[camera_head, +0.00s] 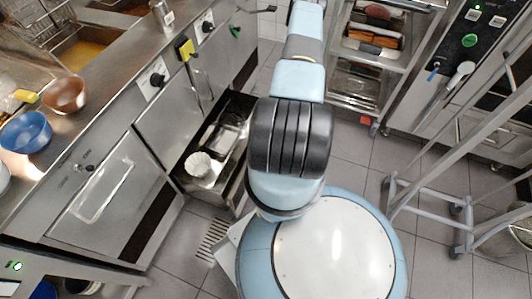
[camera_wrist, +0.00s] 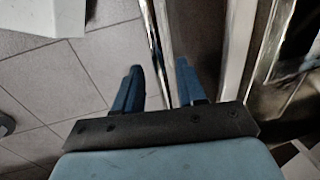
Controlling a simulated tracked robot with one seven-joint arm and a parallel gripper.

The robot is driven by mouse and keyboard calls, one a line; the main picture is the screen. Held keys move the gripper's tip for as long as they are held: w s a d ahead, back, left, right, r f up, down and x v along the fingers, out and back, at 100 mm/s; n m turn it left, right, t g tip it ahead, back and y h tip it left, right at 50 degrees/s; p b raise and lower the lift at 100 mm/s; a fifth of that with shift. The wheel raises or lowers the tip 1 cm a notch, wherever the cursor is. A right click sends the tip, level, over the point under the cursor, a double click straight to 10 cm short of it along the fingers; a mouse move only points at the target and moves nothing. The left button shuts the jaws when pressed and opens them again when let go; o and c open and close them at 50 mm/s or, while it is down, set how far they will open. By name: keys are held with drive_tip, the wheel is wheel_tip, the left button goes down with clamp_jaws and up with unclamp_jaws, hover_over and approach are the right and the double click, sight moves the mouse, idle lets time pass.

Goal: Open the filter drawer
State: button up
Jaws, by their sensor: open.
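The filter drawer (camera_head: 214,187) is a metal drawer under the counter, left of my arm in the head view. It stands out from the cabinet front, with its inside showing. A white fluted item (camera_head: 198,164) and a dark tray-like piece (camera_head: 225,135) lie in it. In the wrist view, my gripper (camera_wrist: 158,66) has its two blue fingers apart. A thin upright metal edge (camera_wrist: 160,40), apparently the drawer's front panel, runs between the fingers. I cannot tell whether they touch it. My arm hides the gripper in the head view.
A steel counter (camera_head: 118,85) with a blue bowl (camera_head: 26,132) and a copper bowl (camera_head: 64,94) runs along the left. A rack trolley (camera_head: 355,75) stands at the back, and a wheeled frame (camera_head: 425,195) at right. Tiled floor (camera_head: 345,150) is clear between.

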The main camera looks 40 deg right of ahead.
wheel_tip(320, 180, up, 13)
drive_tip(key=s+d, duration=0.1)
drive_tip(key=s, duration=0.1)
drive_tip(key=shift+s+d+r, duration=0.15)
drive_tip(key=shift+r, duration=0.05)
idle(0.4)
idle(0.5)
